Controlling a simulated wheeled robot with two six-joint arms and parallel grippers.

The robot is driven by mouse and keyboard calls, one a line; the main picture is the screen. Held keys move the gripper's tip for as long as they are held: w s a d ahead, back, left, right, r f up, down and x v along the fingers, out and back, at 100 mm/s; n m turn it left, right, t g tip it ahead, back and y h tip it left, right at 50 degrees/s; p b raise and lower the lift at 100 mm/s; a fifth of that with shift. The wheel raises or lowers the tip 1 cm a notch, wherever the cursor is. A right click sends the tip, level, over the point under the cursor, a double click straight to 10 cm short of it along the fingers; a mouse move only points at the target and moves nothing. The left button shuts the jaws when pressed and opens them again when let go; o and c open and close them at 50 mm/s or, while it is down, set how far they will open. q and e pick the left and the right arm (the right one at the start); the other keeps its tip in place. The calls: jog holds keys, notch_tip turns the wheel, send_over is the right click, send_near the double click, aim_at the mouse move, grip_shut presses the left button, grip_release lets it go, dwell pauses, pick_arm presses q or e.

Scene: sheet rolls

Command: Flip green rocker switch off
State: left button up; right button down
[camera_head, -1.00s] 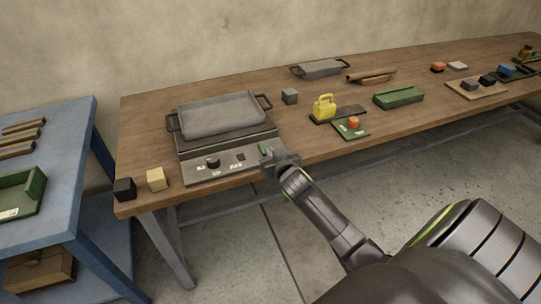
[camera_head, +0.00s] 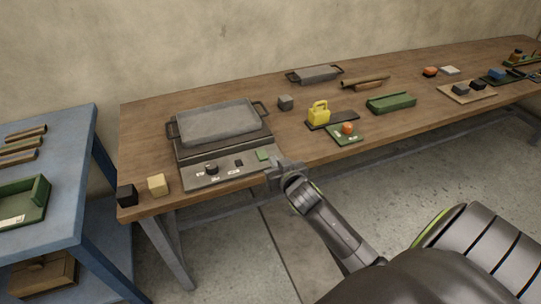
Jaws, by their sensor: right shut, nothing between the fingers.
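The green rocker switch (camera_head: 263,155) is at the right end of the grey control panel (camera_head: 228,175), on the front of a hotplate-like unit. A dark knob (camera_head: 211,168) and a small dark switch (camera_head: 239,163) sit to its left on the same panel. My right gripper (camera_head: 273,166) is shut and empty, just right of and in front of the green switch, at the panel's right edge. I cannot tell whether it touches the panel. The switch's tilt is too small to read. My left gripper is not in view.
A grey lidded pan (camera_head: 217,118) with side handles rests on the unit. A black cube (camera_head: 127,195) and a cream cube (camera_head: 157,185) stand at the table's left front. A yellow padlock-like object (camera_head: 318,113) and a green board (camera_head: 345,133) lie to the right.

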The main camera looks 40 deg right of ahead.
jog(key=shift+f+v, duration=0.15)
jog(key=shift+v, duration=0.85)
jog(key=shift+f+v, duration=0.15)
jog(key=shift+v, duration=0.85)
jog(key=shift+s, duration=0.1)
jog(key=s+f+n+g, duration=0.1)
jog(key=s+f+g, duration=0.45)
jog(key=f, duration=0.95)
jog(key=s+f+g, duration=0.2)
jog(key=s+f, duration=0.6)
jog(key=f, duration=0.8)
jog(key=s+a+f+g, duration=0.2)
jog(key=s+f, duration=0.3)
jog(key=s, duration=0.5)
jog(key=s+a+f+g+y, duration=0.1)
jog(key=s+f, duration=0.5)
jog(key=s, duration=0.3)
jog(key=s+a+f+n+g+y, duration=0.1)
jog(key=s+f, duration=0.4)
jog(key=s, duration=0.5)
jog(key=shift+s+a+f+g, duration=0.15)
jog(key=shift+s+a+g, duration=0.2)
jog(key=shift+a+g, duration=0.5)
